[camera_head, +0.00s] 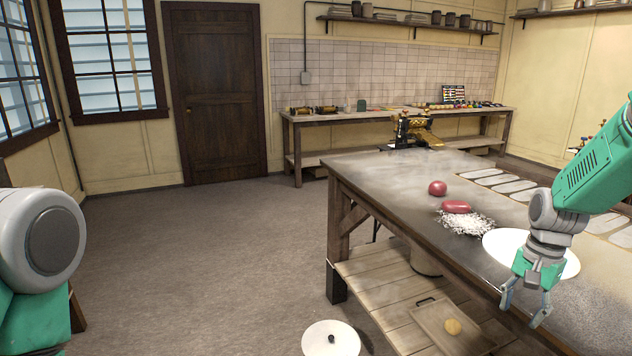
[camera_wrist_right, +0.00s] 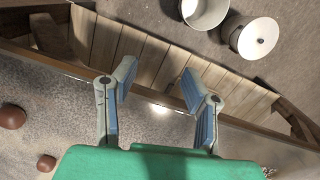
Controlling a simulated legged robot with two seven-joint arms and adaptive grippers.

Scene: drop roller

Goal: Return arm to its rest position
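My right gripper (camera_head: 522,314) hangs fingers-down at the near right edge of the workbench (camera_head: 375,180), in front of a white round plate (camera_head: 503,247). In the right wrist view, the same gripper (camera_wrist_right: 158,85) has its two blue-padded fingers spread apart with nothing between them. The bench edge and the slatted lower shelf (camera_wrist_right: 150,45) show beyond the fingers. My left gripper is out of view; only a grey and green part of my left arm shows at the left of the head view.
A red ball (camera_head: 437,188) and a red oblong piece (camera_head: 456,207) on white shreds (camera_head: 465,223) lie on the bench. A brass machine (camera_head: 415,131) stands at its far end. A tray (camera_head: 453,328) lies on the lower shelf. A white lidded bucket (camera_head: 331,340) stands on the floor. Left floor is clear.

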